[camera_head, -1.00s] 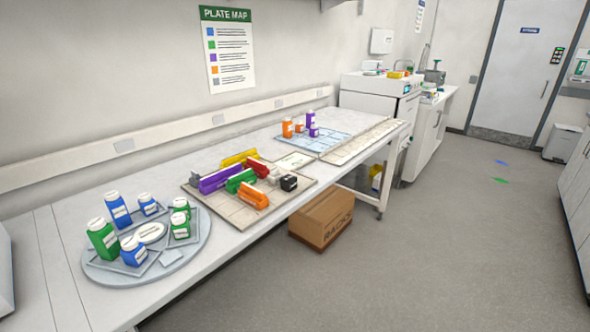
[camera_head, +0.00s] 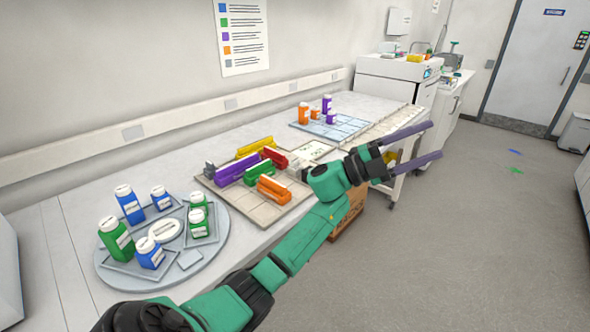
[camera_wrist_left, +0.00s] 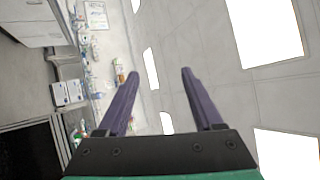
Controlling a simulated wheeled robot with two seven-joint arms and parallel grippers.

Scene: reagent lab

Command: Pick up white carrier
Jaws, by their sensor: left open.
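A pale carrier, seemingly the white one (camera_head: 295,165), is on the beige tray (camera_head: 235,203) at its right side, beside a red carrier (camera_head: 275,157). My left forearm and wrist partly cover it. My left gripper (camera_head: 434,141) is open and empty, raised in front of the bench, right of the tray, with its purple fingers pointing right. Its fingers also show in the left wrist view (camera_wrist_left: 160,73), with nothing between them. My right gripper is not in view.
Yellow (camera_head: 254,147), purple (camera_head: 237,170), green (camera_head: 258,172) and orange (camera_head: 273,190) carriers share the tray. A round grey turntable (camera_head: 125,279) with several bottles stands left. A blue mat (camera_head: 343,128) with bottles lies farther back. A cardboard box (camera_head: 348,224) is below.

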